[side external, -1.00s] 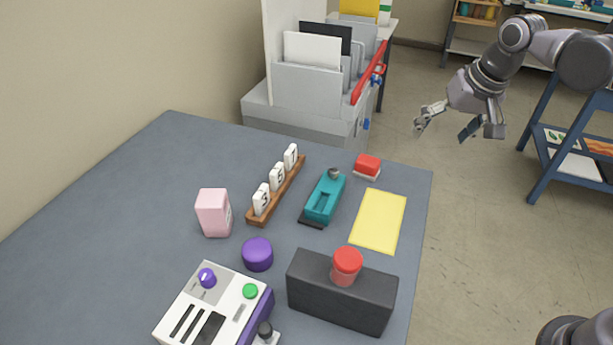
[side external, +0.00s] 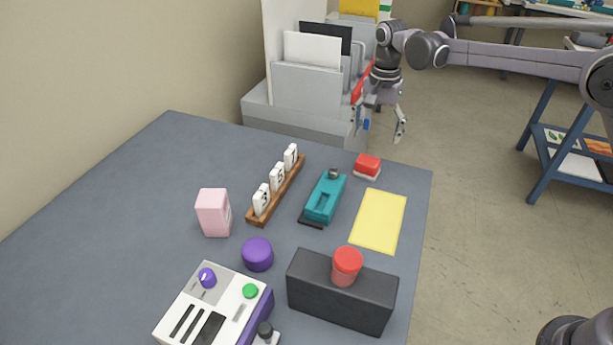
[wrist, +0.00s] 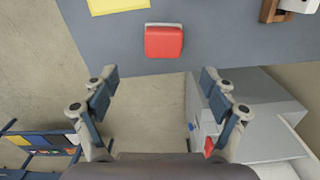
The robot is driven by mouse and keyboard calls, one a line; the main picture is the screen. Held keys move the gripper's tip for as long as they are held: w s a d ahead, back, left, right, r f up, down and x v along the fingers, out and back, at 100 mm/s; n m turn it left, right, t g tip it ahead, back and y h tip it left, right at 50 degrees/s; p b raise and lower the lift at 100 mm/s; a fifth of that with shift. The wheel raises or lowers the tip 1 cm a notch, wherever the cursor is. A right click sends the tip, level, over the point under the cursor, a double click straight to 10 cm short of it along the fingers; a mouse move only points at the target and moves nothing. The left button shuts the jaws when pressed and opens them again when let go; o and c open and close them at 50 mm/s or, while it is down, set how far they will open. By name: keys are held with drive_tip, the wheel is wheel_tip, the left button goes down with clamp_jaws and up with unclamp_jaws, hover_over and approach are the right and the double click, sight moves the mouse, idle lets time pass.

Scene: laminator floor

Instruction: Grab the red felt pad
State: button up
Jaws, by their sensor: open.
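The red felt pad (side external: 368,162) sits on a pale base near the far right edge of the grey-blue table (side external: 130,190). In the wrist view the red pad (wrist: 164,42) lies near the table edge, ahead of my fingers and roughly centred between them. My gripper (side external: 382,132) is open and empty, pointing down, above and behind the pad. In the wrist view my gripper (wrist: 160,80) has its two fingers wide apart, with floor between them. Nothing touches the pad.
A teal stapler-like tool (side external: 325,197) and a yellow sheet (side external: 378,220) lie close to the pad. A wooden rack with numbered white blocks (side external: 276,190) stands left. A grey file holder (side external: 305,95) stands behind the table. A black box (side external: 340,295) with a red knob is nearer.

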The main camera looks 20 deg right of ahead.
sight(368, 160)
wheel_tip(368, 160, down, 5)
drive_tip(key=f, duration=0.4)
drive_tip(key=shift+a, duration=0.4)
drive_tip(key=shift+f, duration=0.65)
drive_tip(key=c, duration=1.2)
